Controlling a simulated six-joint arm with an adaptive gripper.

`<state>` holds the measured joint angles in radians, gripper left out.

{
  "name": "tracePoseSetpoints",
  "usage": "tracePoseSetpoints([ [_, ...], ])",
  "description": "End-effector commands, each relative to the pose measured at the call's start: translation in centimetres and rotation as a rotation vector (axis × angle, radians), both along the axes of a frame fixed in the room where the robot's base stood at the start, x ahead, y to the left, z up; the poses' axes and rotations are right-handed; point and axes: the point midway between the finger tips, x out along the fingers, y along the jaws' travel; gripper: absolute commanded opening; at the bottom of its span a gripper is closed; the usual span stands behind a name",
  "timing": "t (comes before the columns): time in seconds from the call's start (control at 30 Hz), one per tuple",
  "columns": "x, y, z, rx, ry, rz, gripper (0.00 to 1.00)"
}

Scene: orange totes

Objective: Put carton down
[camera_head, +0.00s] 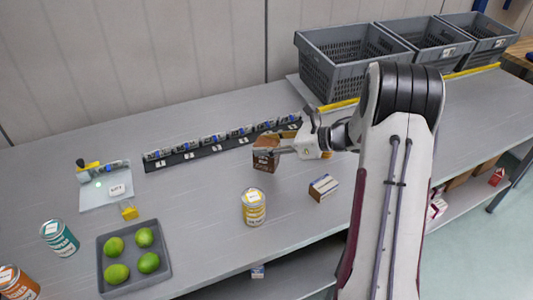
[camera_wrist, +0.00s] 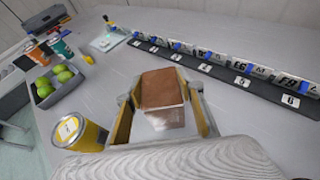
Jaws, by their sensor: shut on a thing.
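A brown carton (camera_head: 265,154) is held between the fingers of my gripper (camera_head: 284,150) near the middle of the table. In the wrist view the carton (camera_wrist: 162,90) shows its brown top and a paler lower side, with the yellow-padded fingers of my gripper (camera_wrist: 161,112) on either side of it. My gripper is shut on it. The carton looks upright; I cannot tell whether its underside touches the grey table (camera_head: 200,205).
A yellow can (camera_head: 254,207) stands in front of the carton, and a small white-and-blue box (camera_head: 323,187) lies to its right. A black numbered strip (camera_head: 210,148) with several small devices runs behind.

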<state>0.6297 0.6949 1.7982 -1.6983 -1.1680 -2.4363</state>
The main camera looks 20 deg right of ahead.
Motion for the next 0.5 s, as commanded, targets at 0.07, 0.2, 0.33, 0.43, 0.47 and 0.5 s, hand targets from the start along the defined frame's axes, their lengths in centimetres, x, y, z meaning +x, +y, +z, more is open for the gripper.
tracePoseSetpoints([
  [0.07,0.0,0.0,-0.5,0.001,0.001,-0.001,0.09],
  [0.2,0.0,0.0,-1.9,0.003,0.003,-0.002,0.09],
  [0.33,0.0,0.0,-3.1,0.002,0.002,-0.001,0.09],
  [0.43,0.0,0.0,-3.5,0.001,0.001,0.000,0.09],
  [0.47,0.0,0.0,-3.6,0.001,0.001,0.000,0.09],
  [0.5,0.0,0.0,-3.6,0.000,0.000,0.000,0.09],
])
